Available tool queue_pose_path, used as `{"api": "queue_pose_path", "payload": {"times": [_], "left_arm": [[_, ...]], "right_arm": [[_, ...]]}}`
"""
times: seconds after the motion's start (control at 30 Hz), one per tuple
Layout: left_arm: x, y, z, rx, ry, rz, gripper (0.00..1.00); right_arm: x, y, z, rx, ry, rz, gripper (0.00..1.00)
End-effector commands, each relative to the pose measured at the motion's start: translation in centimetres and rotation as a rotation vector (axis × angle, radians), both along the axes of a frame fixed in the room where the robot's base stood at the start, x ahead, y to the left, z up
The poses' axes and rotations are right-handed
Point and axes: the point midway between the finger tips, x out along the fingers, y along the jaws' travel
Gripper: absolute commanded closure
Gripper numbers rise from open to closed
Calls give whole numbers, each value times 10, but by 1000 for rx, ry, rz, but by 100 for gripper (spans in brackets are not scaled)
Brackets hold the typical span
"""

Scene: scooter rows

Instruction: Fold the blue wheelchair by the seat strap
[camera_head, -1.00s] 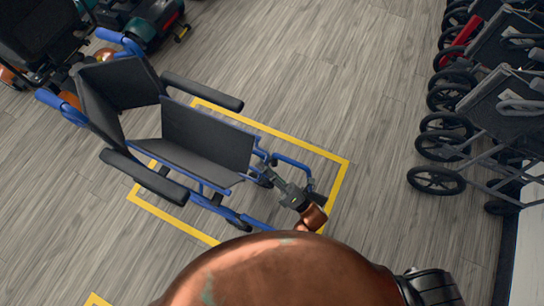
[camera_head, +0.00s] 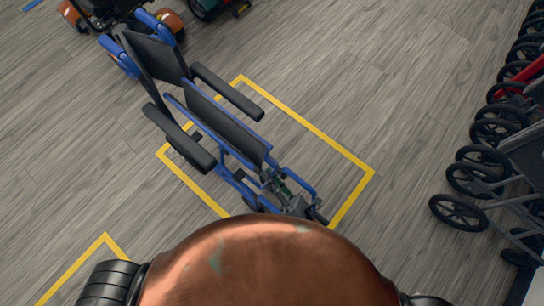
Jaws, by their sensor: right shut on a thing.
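The blue wheelchair (camera_head: 222,118) stands upright in the middle of the view, with a blue frame and black armrests, seat and backrest. It is narrow: its two armrests are close together and the seat is drawn up between its sides. My right gripper (camera_head: 270,181) is at the front edge of the seat, shut on the seat strap. The strap is too small and covered to make out. The rest of my right arm is mostly hidden behind my brown body at the bottom. My left gripper is not in view.
A yellow floor outline (camera_head: 325,137) surrounds the wheelchair's front part. Several folded black-wheeled chairs (camera_head: 470,180) line the right edge. Mobility scooters (camera_head: 165,22) stand at the top left, close behind the wheelchair's handles. Another yellow outline (camera_head: 75,268) lies at the lower left. Grey floor is clear between.

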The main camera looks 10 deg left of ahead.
Motion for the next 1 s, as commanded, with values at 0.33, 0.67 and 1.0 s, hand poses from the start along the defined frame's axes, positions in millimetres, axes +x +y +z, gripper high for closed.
{"api": "queue_pose_path", "payload": {"times": [0.33,0.67,1.0], "left_arm": [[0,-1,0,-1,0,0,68],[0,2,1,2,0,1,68],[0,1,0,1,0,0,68]], "right_arm": [[-7,5,-2,-3,-1,15,70],[-6,1,-2,-2,-1,8,69],[-40,-36,-25,-4,2,10,69]]}}
